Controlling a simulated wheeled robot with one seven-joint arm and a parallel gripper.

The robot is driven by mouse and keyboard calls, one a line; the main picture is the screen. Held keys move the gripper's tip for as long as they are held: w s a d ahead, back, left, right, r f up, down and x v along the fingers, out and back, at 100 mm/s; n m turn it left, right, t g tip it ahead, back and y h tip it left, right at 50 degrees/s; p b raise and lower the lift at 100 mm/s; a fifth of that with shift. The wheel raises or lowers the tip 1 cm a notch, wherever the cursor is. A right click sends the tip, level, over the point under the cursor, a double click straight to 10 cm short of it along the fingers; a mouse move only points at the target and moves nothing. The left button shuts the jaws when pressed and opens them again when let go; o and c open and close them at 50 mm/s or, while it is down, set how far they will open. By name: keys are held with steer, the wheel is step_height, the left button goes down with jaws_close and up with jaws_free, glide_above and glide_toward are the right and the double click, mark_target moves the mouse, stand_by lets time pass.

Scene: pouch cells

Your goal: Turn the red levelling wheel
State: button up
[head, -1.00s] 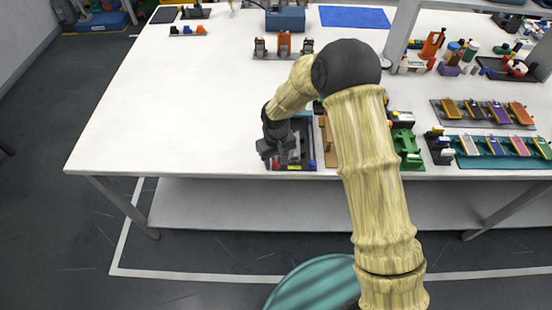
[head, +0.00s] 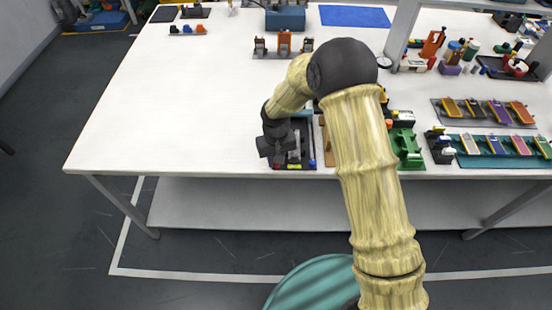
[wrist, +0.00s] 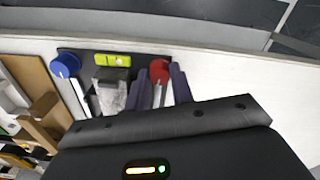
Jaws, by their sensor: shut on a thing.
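The red levelling wheel (wrist: 159,70) is at the front edge of a dark levelling plate (wrist: 88,56) in the wrist view. My gripper (wrist: 162,82) has its two dark fingers on either side of the wheel's shaft area and is shut on it. The fingers hide part of the wheel. In the head view my gripper (head: 277,156) is at the plate's left front corner, close to the table's front edge, and mostly covers the wheel. A blue wheel (wrist: 65,65) is at the plate's other front corner. A yellow-green bubble level (wrist: 112,60) lies between the wheels.
A brown wooden fixture (wrist: 34,85) stands beside the plate. A green fixture (head: 408,147) is farther right in the head view, past my arm. The white table (head: 180,120) is clear to the left of the plate. Its front edge is close to the plate.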

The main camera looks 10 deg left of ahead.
steer(key=m, duration=0.6)
steer(key=shift+m, duration=0.4)
steer(key=m+p, duration=0.1)
steer(key=m, duration=0.5)
stand_by(0.3)
steer(key=o, duration=1)
